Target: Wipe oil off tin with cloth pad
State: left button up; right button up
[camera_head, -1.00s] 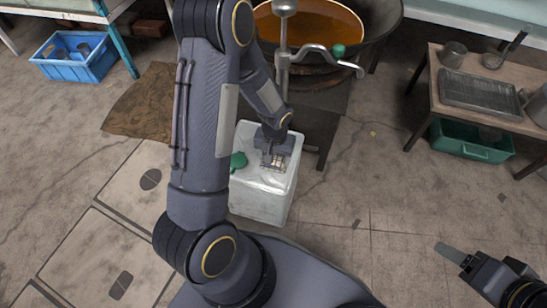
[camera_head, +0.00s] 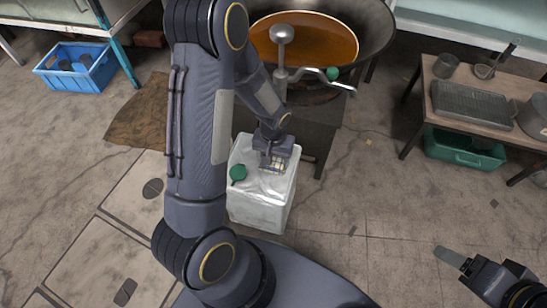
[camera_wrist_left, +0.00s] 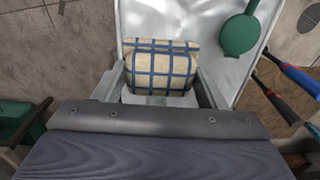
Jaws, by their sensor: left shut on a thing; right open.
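The tin (camera_head: 262,211) is a pale, box-shaped container standing on the floor in front of me, with a shiny top. It also shows in the left wrist view (camera_wrist_left: 182,20). Whether the pad presses on the surface is hidden. No oil can be made out clearly. My right gripper (camera_head: 450,257) is at the lower right, away from the tin.
A large pan (camera_head: 300,35) of orange-brown liquid stands behind the tin, with a metal crank in front. A wooden table (camera_head: 425,105) with a tray and pots is at right, a green crate (camera_head: 463,152) beneath. A blue crate (camera_head: 90,78) is at upper left. Floor between is clear.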

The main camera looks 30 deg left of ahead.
pick_arm(q)
jog(key=shift+r+p, duration=1.2)
jog(key=shift+r, duration=0.35)
jog(key=shift+f, duration=0.1)
jog(key=shift+s, duration=0.1)
